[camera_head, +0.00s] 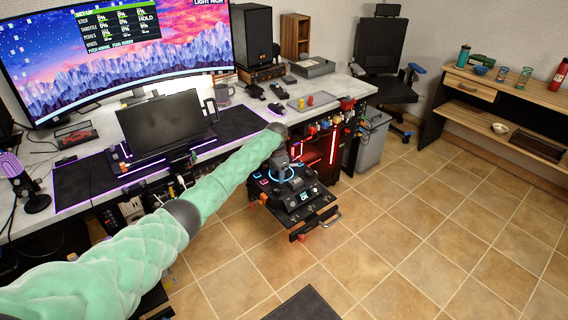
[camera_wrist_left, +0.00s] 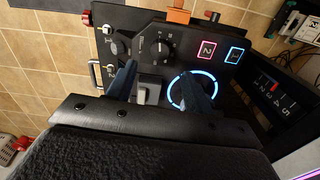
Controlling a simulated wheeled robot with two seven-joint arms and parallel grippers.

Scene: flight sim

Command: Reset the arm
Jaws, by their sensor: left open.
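My left arm, in a green padded sleeve, reaches across the head view from lower left. My left gripper (camera_head: 281,163) is above the black control panel (camera_head: 296,204) that juts out under the desk. In the left wrist view the two dark fingers of my left gripper (camera_wrist_left: 160,86) are apart over the panel. A grey block (camera_wrist_left: 147,92) shows between them, and I cannot tell whether they touch it. A blue glowing ring (camera_wrist_left: 179,103) is partly hidden by one finger. A black dial (camera_wrist_left: 160,48), a red-framed key (camera_wrist_left: 206,49) and a blue-framed key (camera_wrist_left: 235,55) are beside them. My right gripper is not in view.
A grey bin (camera_head: 371,140) stands right of the panel. A black chair (camera_head: 380,60) and a wooden shelf (camera_head: 500,95) are farther right.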

